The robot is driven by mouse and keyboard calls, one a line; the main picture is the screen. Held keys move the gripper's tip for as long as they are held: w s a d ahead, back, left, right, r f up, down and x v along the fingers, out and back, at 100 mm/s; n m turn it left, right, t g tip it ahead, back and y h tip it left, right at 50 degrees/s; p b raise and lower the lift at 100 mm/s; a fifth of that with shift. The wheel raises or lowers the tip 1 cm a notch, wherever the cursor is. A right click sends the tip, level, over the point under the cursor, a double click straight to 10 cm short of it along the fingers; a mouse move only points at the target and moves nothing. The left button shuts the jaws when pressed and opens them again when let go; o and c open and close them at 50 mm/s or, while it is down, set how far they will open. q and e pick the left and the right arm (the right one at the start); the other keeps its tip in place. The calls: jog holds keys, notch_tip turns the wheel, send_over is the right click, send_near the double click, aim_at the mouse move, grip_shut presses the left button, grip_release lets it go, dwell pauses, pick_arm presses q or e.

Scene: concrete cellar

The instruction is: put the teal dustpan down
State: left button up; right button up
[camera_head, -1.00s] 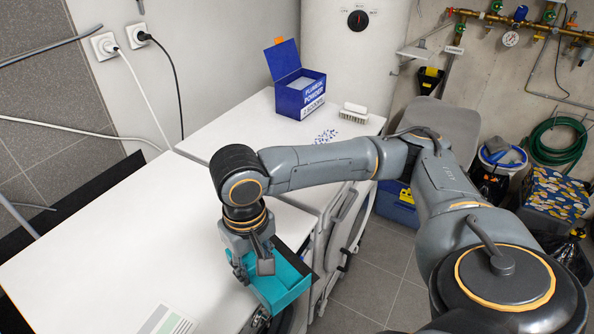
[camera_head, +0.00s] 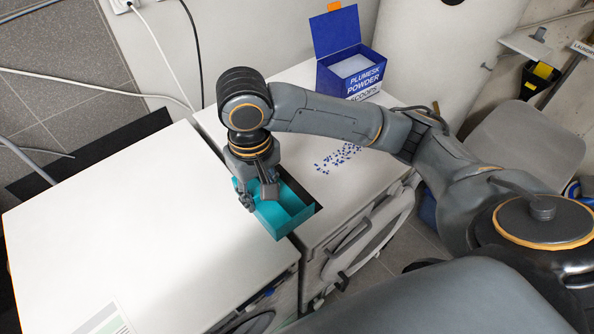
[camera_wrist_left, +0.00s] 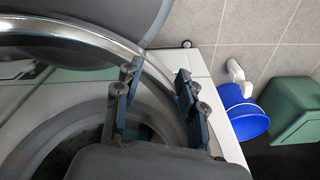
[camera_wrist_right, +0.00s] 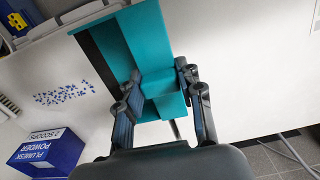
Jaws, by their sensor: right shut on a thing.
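The teal dustpan (camera_head: 284,213) is in my right gripper (camera_head: 257,200), whose fingers are shut on it. In the head view it shows over the seam between the two white machine tops, close to their front edge. I cannot tell whether it touches a top. In the right wrist view the dustpan (camera_wrist_right: 158,42) shows its open pan and dark lip beyond the fingers (camera_wrist_right: 160,90), with white surface behind. My left gripper (camera_wrist_left: 157,85) shows only in its own wrist view, with fingers apart and nothing between them, in front of a round machine door.
Blue specks (camera_head: 338,157) lie scattered on the far white top (camera_head: 300,130), before an open blue powder box (camera_head: 350,70). The near white top (camera_head: 130,220) is mostly clear, with a label sheet at its front. A blue bucket (camera_wrist_left: 240,112) stands near the left gripper.

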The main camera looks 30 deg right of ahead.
aim_at(285, 171)
jog(key=w+d+f, duration=0.1)
jog(key=d, duration=0.1)
jog(key=w+d+f, duration=0.1)
jog(key=w+d, duration=0.1)
jog(key=w+d+f+p, duration=0.1)
jog(key=w+d, duration=0.1)
jog(key=shift+w+d+f, duration=0.1)
jog(key=shift+d+f, duration=0.3)
jog(key=w+d+f, duration=0.1)
jog(key=f, duration=0.2)
jog(key=w+d+f, duration=0.1)
jog(key=shift+w+d+f+p, duration=0.3)
jog(key=shift+d+f, duration=0.15)
jog(key=shift+f, duration=0.05)
jog(key=f, duration=0.1)
jog(key=f+p, duration=0.1)
jog(key=f, duration=0.1)
jog(key=shift+w+d+f, duration=0.1)
jog(key=shift+w+d, duration=0.1)
jog(key=shift+w, duration=0.05)
jog(key=shift+f, duration=0.25)
pick_arm(q)
jog(key=s+r, duration=0.2)
jog(key=r, duration=0.1)
jog(key=shift+s+a, duration=0.1)
jog(key=shift+r, duration=0.1)
pick_arm(e)
jog(key=shift+f, duration=0.1)
jog(key=o, duration=1.2)
